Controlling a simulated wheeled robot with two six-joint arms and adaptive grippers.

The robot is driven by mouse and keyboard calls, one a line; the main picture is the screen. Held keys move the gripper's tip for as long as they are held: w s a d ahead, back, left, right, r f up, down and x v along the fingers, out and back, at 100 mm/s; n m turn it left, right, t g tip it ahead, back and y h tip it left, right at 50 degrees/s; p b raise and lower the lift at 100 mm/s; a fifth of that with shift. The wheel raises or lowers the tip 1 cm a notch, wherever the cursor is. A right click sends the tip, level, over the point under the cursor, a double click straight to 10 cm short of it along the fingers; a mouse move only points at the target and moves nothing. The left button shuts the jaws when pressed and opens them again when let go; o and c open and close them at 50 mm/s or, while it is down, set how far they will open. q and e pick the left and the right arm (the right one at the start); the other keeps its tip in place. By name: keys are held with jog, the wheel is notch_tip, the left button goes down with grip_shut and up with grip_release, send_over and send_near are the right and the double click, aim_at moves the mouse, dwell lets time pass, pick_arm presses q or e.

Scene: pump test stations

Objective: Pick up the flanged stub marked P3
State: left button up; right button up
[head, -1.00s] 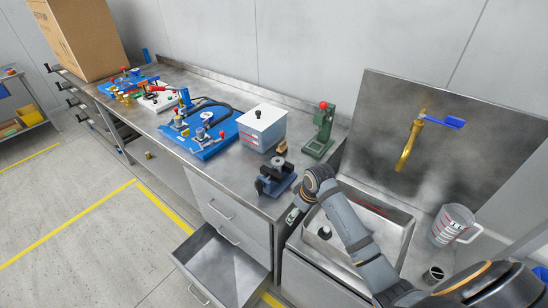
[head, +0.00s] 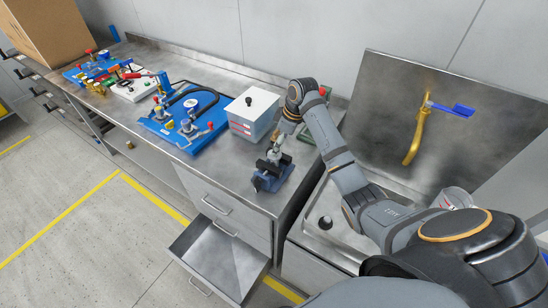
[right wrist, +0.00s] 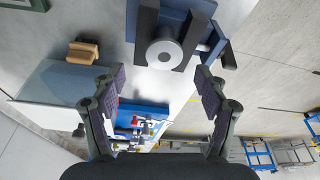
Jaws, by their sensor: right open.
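A grey round flanged piece (right wrist: 164,53) with a hole in its middle sits between the dark jaws of a blue vise (right wrist: 189,10) in the right wrist view. I cannot read any P3 mark on it. In the head view the vise (head: 268,183) stands near the bench's front edge, by the sink. My right gripper (right wrist: 157,86) is open and empty, its fingers apart with the vise beyond them. My left gripper is not in view.
A white box (head: 252,113) with a black knob and a blue pump board (head: 185,120) stand left of the vise. A small brown block (right wrist: 82,53) lies nearby. A green press (head: 308,133) is behind my arm. The drawer (head: 217,258) below is open. The sink (head: 325,205) is at right.

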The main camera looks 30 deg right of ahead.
aim_at(275, 160)
jog(key=shift+a+f+p, duration=0.35)
jog(key=shift+f+p, duration=0.25)
jog(key=shift+p, duration=0.05)
jog(key=x, duration=0.3)
jog(key=shift+s+p, duration=0.15)
jog(key=shift+p, duration=0.2)
jog(key=shift+a+f, duration=0.1)
jog(key=shift+f, duration=0.3)
jog(key=c, duration=0.6)
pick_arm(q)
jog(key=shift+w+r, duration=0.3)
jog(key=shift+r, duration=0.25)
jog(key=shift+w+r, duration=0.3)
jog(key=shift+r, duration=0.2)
pick_arm(e)
jog(key=shift+r, duration=0.1)
jog(key=c, duration=0.9)
